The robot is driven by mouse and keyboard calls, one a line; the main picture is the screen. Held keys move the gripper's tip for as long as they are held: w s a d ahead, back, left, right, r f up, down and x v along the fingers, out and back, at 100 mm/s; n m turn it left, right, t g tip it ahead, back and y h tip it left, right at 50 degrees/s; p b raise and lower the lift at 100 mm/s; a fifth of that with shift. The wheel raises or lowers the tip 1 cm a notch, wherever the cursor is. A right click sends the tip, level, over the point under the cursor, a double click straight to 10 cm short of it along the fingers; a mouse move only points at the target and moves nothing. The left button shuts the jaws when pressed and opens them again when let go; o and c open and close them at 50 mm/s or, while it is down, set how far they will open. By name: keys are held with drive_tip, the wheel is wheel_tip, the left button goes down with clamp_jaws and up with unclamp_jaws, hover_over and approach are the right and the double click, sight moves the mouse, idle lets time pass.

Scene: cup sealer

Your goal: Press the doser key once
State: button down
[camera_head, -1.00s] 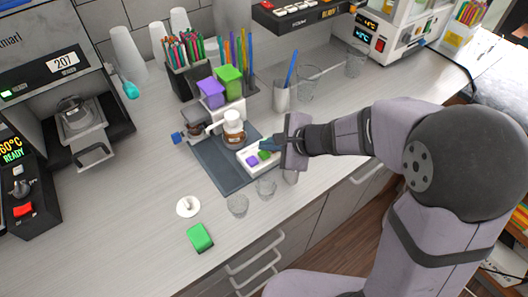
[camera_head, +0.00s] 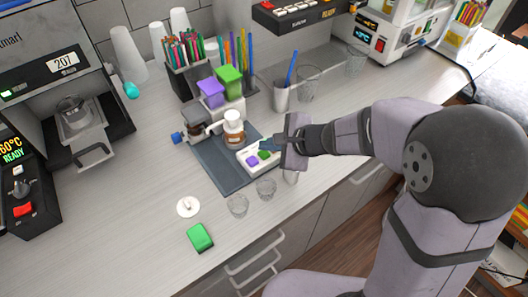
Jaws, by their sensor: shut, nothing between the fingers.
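A small white key pad (camera_head: 245,154) lies at the right edge of the dark mat. It carries a purple key (camera_head: 252,161) and a green key (camera_head: 264,155). My gripper (camera_head: 268,144) is shut and empty, with its tips just above the far side of the pad, close to the green key. I cannot tell whether the tips touch a key. Behind the mat stands the dispenser (camera_head: 222,107), with a purple block (camera_head: 211,93) and a green block (camera_head: 229,81) on top. A white-topped brown jar (camera_head: 234,138) stands in front of it.
The dark mat (camera_head: 222,177) lies under the jar and pad. A white disc (camera_head: 188,207) and a green sponge (camera_head: 200,237) lie in front. Pen holders and a tumbler (camera_head: 281,97) stand behind. The left counter is mostly clear.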

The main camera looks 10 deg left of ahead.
sight(268, 156)
drive_tip(key=shift+f+b, duration=0.95)
drive_tip(key=shift+b, duration=0.2)
idle(0.9)
drive_tip(key=shift+r, duration=0.1)
drive_tip(key=shift+r+p, duration=0.7)
drive_tip(key=shift+r, duration=0.15)
drive_tip(key=shift+r+p, duration=2.15)
drive_tip(key=shift+r, duration=0.35)
idle(1.4)
